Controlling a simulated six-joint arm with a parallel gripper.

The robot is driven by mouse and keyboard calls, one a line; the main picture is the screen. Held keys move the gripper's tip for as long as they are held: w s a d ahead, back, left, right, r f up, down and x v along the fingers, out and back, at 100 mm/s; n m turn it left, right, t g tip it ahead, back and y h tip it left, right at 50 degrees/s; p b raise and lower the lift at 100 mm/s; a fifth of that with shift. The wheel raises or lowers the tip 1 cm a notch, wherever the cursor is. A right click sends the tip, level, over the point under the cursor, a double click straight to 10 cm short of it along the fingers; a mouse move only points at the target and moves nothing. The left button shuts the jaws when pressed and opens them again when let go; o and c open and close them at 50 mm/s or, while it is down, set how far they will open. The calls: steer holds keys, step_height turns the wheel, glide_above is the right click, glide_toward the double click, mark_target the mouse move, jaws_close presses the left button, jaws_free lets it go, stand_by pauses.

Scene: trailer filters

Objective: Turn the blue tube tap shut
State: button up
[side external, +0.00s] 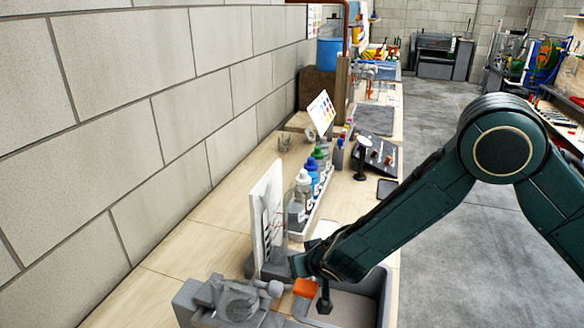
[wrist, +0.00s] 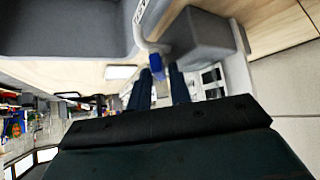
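In the wrist view, a small blue tap handle (wrist: 157,62) sits on a pale pipe, close to the tips of my gripper (wrist: 158,73). The two dark fingers are apart, with the handle showing in the gap between them and light space on both sides of it. I cannot tell whether either finger touches it. In the side view my gripper (side external: 312,277) is low over the bench, beside an orange handle (side external: 305,287) on a grey fitting. The blue tap handle is not visible in the side view, likely hidden by my arm.
A grey basin (side external: 384,300) lies below my gripper. A white upright panel (side external: 268,215) stands just behind it, and several bottles (side external: 304,190) stand in a tray farther along the bench. A block wall bounds the left.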

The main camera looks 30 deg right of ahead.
steer(key=shift+d+n+y, duration=0.1)
steer(key=shift+n+y, duration=0.2)
steer(key=shift+n, duration=0.2)
